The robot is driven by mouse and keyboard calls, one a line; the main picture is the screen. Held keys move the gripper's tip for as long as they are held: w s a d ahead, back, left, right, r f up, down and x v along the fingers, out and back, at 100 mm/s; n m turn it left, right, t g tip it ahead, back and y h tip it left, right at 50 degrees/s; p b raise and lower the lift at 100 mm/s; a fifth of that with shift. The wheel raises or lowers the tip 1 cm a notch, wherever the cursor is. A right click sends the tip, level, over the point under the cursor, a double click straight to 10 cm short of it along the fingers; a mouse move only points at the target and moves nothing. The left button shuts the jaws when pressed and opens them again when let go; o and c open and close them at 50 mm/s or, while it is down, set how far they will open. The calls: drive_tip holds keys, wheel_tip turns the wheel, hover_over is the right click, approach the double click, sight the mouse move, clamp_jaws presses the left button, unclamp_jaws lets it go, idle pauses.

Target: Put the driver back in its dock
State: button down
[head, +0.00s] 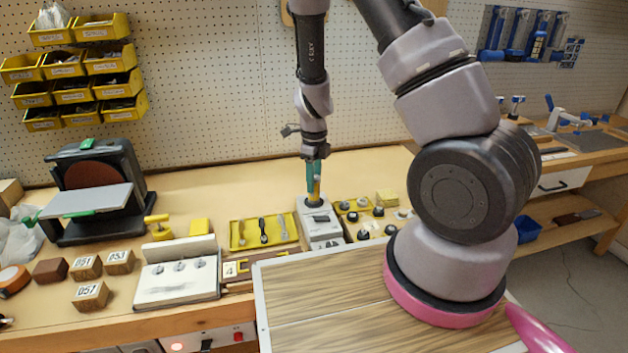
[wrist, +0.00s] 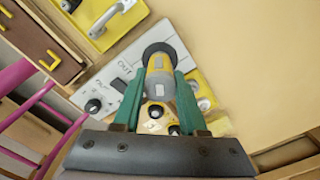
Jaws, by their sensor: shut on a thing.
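The yellow and grey driver (head: 317,190) stands roughly upright over the grey dock box (head: 322,226) in the head view. My gripper (head: 314,178) points down with its teal fingers shut on the driver. In the wrist view the driver (wrist: 160,82) lies between the two fingers of my gripper (wrist: 159,92), its far end at a round black ring. The dock's face (wrist: 108,78) shows a knob and the marking OUT. I cannot tell how deep the driver sits in the ring, or whether it touches the dock.
A yellow tray of tools (head: 264,233) lies left of the dock. Several dark knobs on yellow and grey bases stand to its right, near a yellow block (head: 387,197). A white switch box (head: 178,277) and a disc sander (head: 95,190) stand further left. The bench behind the dock is clear.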

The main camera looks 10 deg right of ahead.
drive_tip(key=shift+f, duration=0.85)
idle(0.8)
drive_tip(key=shift+c, duration=1.9)
unclamp_jaws()
drive_tip(key=shift+o, duration=1.2)
drive_tip(key=shift+r, duration=0.15)
drive_tip(key=shift+r, duration=3.35)
